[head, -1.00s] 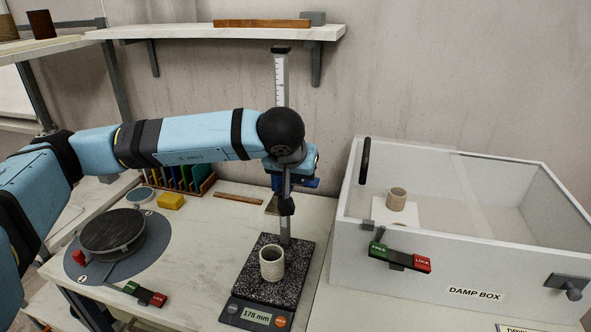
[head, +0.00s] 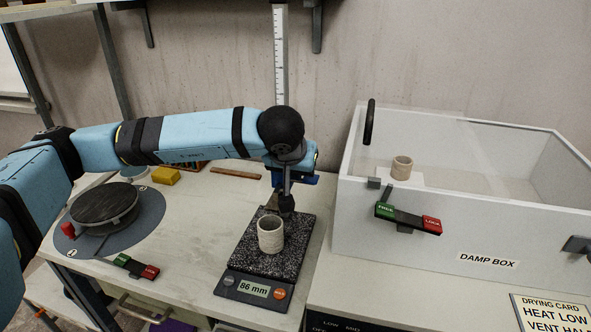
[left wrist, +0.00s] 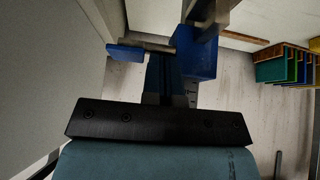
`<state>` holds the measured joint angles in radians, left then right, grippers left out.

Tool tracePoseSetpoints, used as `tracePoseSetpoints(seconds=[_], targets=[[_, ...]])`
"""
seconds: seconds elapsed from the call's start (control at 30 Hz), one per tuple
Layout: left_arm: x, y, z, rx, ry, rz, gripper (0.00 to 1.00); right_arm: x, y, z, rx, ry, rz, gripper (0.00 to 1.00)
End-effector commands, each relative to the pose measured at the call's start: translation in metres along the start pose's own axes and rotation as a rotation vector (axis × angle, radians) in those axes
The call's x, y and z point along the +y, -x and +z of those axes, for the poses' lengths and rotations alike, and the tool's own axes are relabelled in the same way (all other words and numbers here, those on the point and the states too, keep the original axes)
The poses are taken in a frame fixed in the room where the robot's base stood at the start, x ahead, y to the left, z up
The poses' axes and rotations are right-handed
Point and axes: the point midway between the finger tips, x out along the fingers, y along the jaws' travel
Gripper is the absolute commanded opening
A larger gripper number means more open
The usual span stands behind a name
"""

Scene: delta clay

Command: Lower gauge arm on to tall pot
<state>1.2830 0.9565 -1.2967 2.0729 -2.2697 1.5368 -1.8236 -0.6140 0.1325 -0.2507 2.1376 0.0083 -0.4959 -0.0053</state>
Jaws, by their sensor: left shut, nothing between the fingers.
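The height gauge has a speckled dark base (head: 240,256), a tall white scale post (head: 281,60) and a display (head: 253,290) reading 86 mm. A pale ridged pot (head: 270,236) stands upright on the base. My left gripper (head: 287,203) is shut and points down just behind and above the pot, in front of the post. A blue gauge part (head: 303,179) shows beside it, mostly covered by my wrist. Blue parts (left wrist: 200,55) also show close up in the left wrist view. I cannot tell whether the gauge arm touches the pot. My right gripper is out of view.
The damp box (head: 487,262) stands at right, with another pot (head: 402,168) inside and a green-red rocker (head: 407,218) on its front. A turntable (head: 105,205) with a second rocker (head: 136,267) is at left. A yellow block (head: 166,175) lies behind.

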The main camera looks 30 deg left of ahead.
Motion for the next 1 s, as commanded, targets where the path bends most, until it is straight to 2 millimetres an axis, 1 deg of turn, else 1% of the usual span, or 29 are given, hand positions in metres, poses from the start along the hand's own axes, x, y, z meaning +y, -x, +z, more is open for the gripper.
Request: tracePoseSetpoints(seconds=[0.17,0.3,0.33,0.5,0.6,0.7,0.8,0.87,0.97,1.0], targets=[[0.002,0.014,-0.012,0.003,0.002,0.0,0.0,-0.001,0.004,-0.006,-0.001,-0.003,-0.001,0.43],[0.006,0.037,-0.031,0.002,0.004,0.0,0.0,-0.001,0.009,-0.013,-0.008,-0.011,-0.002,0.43],[0.005,0.042,-0.028,0.004,0.003,0.0,0.0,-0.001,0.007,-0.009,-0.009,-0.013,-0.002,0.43],[0.005,0.082,-0.027,0.004,0.003,0.001,0.0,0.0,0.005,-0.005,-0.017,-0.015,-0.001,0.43],[0.005,0.101,-0.026,0.003,0.002,0.0,0.0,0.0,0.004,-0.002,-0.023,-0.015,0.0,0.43],[0.005,0.116,-0.026,0.002,0.002,0.0,0.0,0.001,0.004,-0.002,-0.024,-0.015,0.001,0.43],[0.005,0.125,-0.026,0.001,0.003,-0.002,0.0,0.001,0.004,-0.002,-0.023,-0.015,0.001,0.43],[0.005,0.13,-0.027,-0.004,0.003,-0.001,0.0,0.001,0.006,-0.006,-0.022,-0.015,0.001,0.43],[0.007,0.138,-0.036,-0.039,0.001,-0.003,0.0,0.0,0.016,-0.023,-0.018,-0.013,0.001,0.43],[0.009,0.142,-0.041,-0.065,-0.001,-0.003,0.0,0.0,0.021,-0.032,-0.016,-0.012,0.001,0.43]])
